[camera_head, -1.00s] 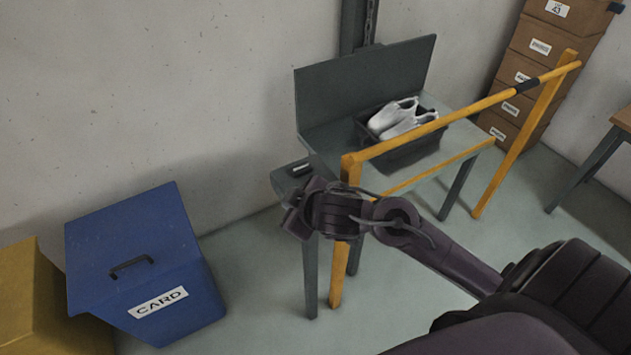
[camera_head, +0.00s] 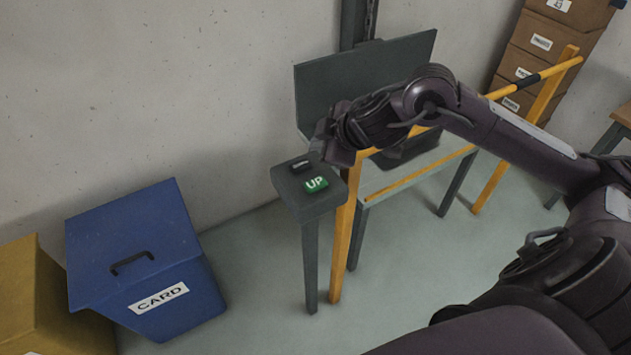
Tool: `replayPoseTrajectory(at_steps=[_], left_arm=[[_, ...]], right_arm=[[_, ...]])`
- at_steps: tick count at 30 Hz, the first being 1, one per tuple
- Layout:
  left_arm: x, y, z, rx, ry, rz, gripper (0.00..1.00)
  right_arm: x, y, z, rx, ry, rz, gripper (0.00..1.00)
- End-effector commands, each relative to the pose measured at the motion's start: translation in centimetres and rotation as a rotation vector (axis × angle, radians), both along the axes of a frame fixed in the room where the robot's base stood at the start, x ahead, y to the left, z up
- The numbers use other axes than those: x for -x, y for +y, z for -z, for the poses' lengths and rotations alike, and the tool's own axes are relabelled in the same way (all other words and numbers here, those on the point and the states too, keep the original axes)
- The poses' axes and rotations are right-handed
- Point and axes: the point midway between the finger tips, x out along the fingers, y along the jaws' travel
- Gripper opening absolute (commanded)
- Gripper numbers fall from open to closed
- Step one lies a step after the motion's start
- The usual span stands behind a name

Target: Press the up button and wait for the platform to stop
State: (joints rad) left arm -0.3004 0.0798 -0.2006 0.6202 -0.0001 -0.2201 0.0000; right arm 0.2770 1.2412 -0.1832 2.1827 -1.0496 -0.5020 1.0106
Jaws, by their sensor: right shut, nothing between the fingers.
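The green up button (camera_head: 316,184), marked UP, is in plain view on top of the grey control post (camera_head: 311,204). A dark button or label (camera_head: 301,165) sits behind it on the post. My right gripper (camera_head: 323,140) is shut and empty. It shows above and behind the button, apart from it. The platform, with its grey back panel (camera_head: 345,85), stands behind the yellow rail. My right arm covers most of the dark tray (camera_head: 408,154) on it and hides the shoes. My left gripper is not in view.
The yellow guard rail (camera_head: 342,235) stands right beside the control post, close to my right arm. A blue CARD bin (camera_head: 130,240) and a yellow bin (camera_head: 40,300) stand at left. Stacked brown boxes (camera_head: 545,42) stand at the back right.

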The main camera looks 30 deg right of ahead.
Motion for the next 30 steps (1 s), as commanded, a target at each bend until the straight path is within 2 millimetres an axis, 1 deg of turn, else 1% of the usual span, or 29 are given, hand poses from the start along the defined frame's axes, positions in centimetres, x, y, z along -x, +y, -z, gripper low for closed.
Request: replayPoseTrajectory(at_steps=[5, 8, 14, 21, 25, 30], left_arm=[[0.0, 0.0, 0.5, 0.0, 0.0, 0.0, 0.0], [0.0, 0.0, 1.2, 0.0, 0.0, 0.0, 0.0], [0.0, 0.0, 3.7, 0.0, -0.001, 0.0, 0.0], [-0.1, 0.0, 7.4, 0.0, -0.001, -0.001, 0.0], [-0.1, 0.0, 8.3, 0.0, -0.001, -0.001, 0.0], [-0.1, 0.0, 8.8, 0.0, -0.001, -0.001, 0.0]], right_arm=[[0.0, 0.0, 0.5, 0.0, 0.0, 0.0, 0.0], [0.0, 0.0, 1.2, -0.001, -0.001, -0.001, 0.0], [0.0, 0.0, 3.5, 0.0, -0.002, -0.001, 0.0], [0.0, 0.0, 6.9, 0.0, -0.002, -0.001, 0.0], [0.0, 0.0, 8.2, 0.0, 0.0, 0.0, 0.0], [0.0, 0.0, 8.9, 0.0, -0.001, 0.001, 0.0]])
